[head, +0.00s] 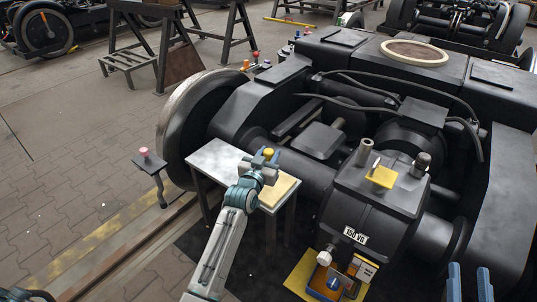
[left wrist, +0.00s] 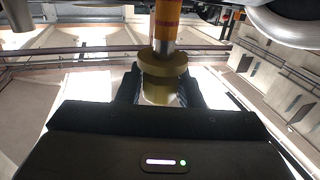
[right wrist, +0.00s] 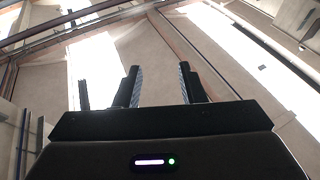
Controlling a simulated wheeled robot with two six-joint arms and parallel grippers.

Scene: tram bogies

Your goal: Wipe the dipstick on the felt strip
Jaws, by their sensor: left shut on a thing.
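My left gripper (head: 262,167) is over the small light-topped table. It is shut on the brass-yellow head of the dipstick (left wrist: 163,68), which also shows as a yellow knob in the head view (head: 268,152). In the left wrist view, a steel and orange-yellow length rises from the head; its far end is out of frame. A tan patch on the table's right side looks like the felt strip (head: 287,187), partly hidden by my gripper. I cannot tell whether the dipstick touches it. My right gripper (head: 469,284) is open and empty at the bottom right.
The dark bogie gearbox (head: 378,205) with a yellow plate (head: 381,177) on top stands right of the table. A yellow tray (head: 297,277) holding small containers lies below it. A wheel (head: 190,115) stands behind the table. A small post stand (head: 150,162) is at left.

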